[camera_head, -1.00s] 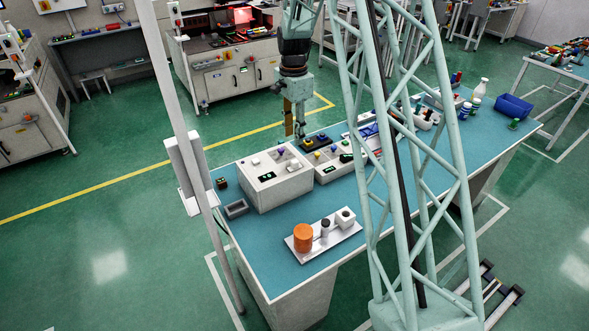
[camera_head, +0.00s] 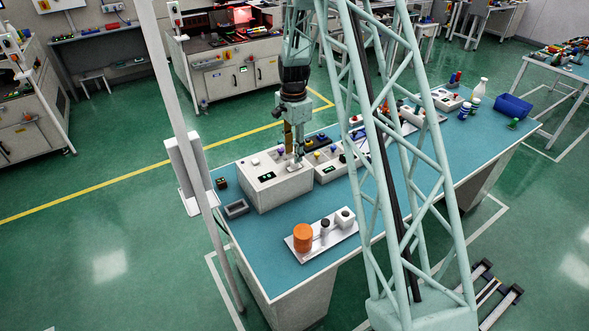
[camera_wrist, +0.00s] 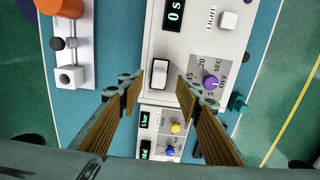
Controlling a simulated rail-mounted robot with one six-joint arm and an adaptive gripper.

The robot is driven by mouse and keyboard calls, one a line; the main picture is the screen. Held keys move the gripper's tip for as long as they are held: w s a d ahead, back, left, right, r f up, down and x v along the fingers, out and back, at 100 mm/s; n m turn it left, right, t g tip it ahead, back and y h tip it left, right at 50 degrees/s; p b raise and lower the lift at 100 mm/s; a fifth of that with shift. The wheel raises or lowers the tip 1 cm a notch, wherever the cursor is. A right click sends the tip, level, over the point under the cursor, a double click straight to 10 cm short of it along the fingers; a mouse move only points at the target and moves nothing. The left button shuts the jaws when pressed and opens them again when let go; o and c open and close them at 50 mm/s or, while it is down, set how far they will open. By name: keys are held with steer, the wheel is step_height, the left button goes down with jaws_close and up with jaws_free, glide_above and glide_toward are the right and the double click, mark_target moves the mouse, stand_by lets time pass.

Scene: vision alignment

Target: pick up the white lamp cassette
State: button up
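A small white oblong piece with a dark border (camera_wrist: 160,80), which looks like the white lamp cassette, sits in the top of a white control box (camera_wrist: 172,40). My gripper (camera_wrist: 160,88) is open, with one brown finger on each side of the piece in the wrist view. I cannot tell whether the fingers touch it or how far above it they are. In the head view my gripper (camera_head: 294,151) points down over the right part of the white box (camera_head: 272,195).
The box top has a purple knob (camera_wrist: 210,82), a LIGHT button (camera_wrist: 228,20) and a display (camera_wrist: 175,12). A second box (camera_wrist: 160,132) with coloured knobs adjoins it. A plate with an orange cylinder (camera_head: 303,236) stands in front. A grey tray (camera_head: 236,209) lies left.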

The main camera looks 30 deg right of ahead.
mark_target(294, 167)
steer(key=shift+f, duration=0.2)
stand_by(0.3)
steer(key=shift+d+f+p, duration=0.2)
steer(key=shift+f+p, duration=0.2)
steer(key=shift+f, duration=2.1)
steer(key=shift+c, duration=0.3)
steer(key=c, duration=1)
